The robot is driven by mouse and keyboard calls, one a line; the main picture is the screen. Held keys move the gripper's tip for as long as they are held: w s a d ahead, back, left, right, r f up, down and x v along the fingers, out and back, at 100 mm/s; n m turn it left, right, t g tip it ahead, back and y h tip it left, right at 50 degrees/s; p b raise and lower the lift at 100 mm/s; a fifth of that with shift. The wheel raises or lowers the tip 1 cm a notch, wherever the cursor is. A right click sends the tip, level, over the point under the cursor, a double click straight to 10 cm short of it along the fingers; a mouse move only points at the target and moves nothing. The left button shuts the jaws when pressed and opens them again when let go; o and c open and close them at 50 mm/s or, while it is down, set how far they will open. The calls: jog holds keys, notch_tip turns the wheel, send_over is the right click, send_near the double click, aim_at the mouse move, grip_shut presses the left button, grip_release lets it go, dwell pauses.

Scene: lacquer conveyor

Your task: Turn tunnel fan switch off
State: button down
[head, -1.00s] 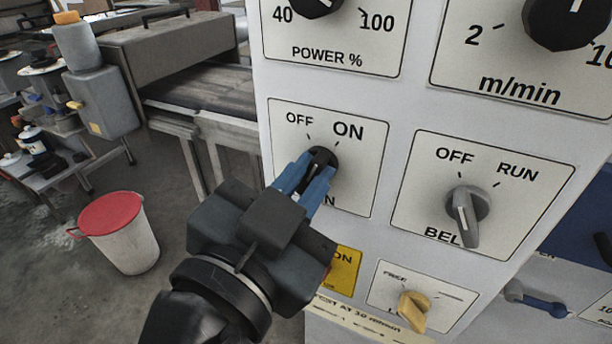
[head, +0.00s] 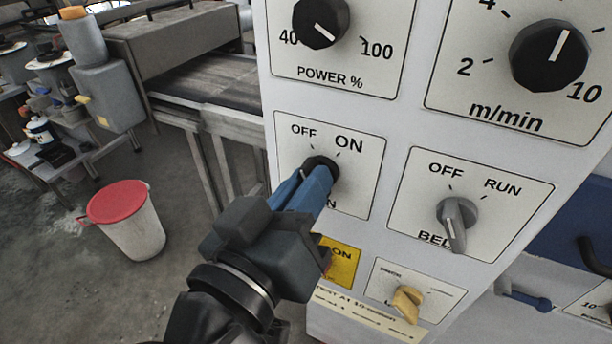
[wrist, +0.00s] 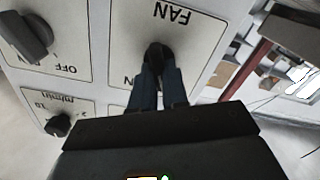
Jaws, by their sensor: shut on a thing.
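The tunnel fan switch (head: 323,166) is a black rotary knob on a white plate (head: 366,165) marked OFF at upper left and ON at upper right. My gripper (head: 312,180) reaches it from the lower left, its blue fingers shut on the knob. The fingers hide much of the knob and part of the label, so its pointer direction cannot be told. In the wrist view the knob (wrist: 157,54) sits between the fingertips (wrist: 158,74), below the upside-down word FAN.
The grey belt switch (head: 457,222) is to the right. Black power (head: 321,22) and speed (head: 549,56) dials are above, and a yellow knob (head: 407,303) is below. A red-lidded bucket (head: 128,220) stands on the floor at left.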

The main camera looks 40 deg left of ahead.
jog(key=shift+n, duration=0.6)
jog(key=c, duration=1.1)
grip_release()
jog(key=shift+c, duration=0.2)
jog(key=b+v, duration=0.1)
jog(key=v, duration=0.7)
jog(key=shift+w+a, duration=0.1)
